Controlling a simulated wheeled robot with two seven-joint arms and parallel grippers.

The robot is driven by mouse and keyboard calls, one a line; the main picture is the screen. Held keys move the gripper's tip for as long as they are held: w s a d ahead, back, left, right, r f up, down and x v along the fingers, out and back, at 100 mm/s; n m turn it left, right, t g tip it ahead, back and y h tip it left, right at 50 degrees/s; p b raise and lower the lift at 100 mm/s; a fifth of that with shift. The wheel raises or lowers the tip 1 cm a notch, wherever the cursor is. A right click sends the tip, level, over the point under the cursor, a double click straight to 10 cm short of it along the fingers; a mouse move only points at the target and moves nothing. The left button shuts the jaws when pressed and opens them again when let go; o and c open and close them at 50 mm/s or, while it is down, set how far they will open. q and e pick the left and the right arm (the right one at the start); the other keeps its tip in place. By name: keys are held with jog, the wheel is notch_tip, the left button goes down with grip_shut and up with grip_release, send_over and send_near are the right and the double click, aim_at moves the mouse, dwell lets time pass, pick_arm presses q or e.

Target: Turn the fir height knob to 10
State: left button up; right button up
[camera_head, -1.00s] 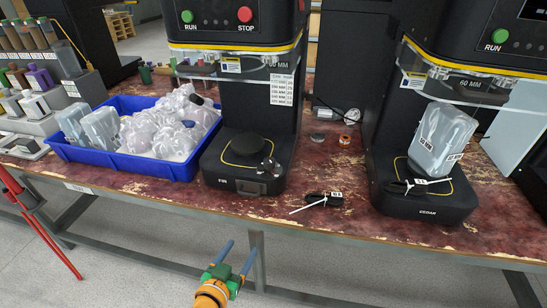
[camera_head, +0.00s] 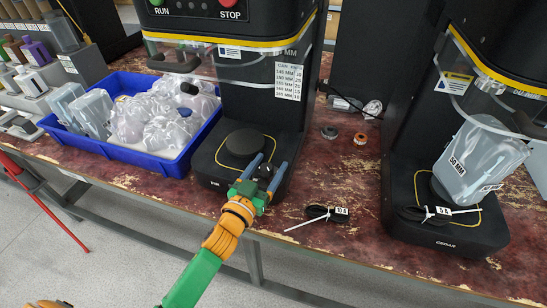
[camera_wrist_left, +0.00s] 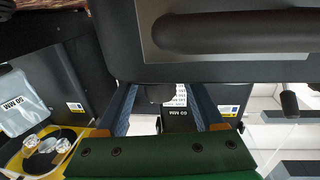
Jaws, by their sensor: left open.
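The fir seamer (camera_head: 243,97) is the black machine at the middle of the head view. A round black pad (camera_head: 244,142) sits on its base. My left gripper (camera_head: 268,164) is open at the front right of that base, its two blue fingers on either side of a small dark knob (camera_head: 266,171). A dark rounded part, seemingly the knob (camera_wrist_left: 160,93), shows between the fingers in the left wrist view. I cannot tell whether the fingers touch it, and its setting is hidden. A white can-size card (camera_head: 288,81) is on the column. My right gripper is not in view.
A blue bin (camera_head: 155,165) of clear bagged items stands left of the fir seamer. The cedar seamer (camera_head: 447,225) stands at the right with a tilted clear container (camera_head: 478,160). A black tagged item (camera_head: 327,213) lies on the bench between them.

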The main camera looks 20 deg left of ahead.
pick_arm(q)
jog(key=shift+w+d+f, duration=0.1)
jog(key=shift+w+d, duration=0.1)
jog(key=shift+w, duration=0.95)
grip_shut()
jog(key=shift+a+n+y+b, duration=0.1)
jog(key=shift+n+y+b, duration=0.45)
jog(key=shift+y, duration=0.25)
jog(key=shift+a+n+y, duration=0.1)
jog(key=shift+n+y, duration=0.15)
jog(key=shift+y, duration=0.25)
grip_release()
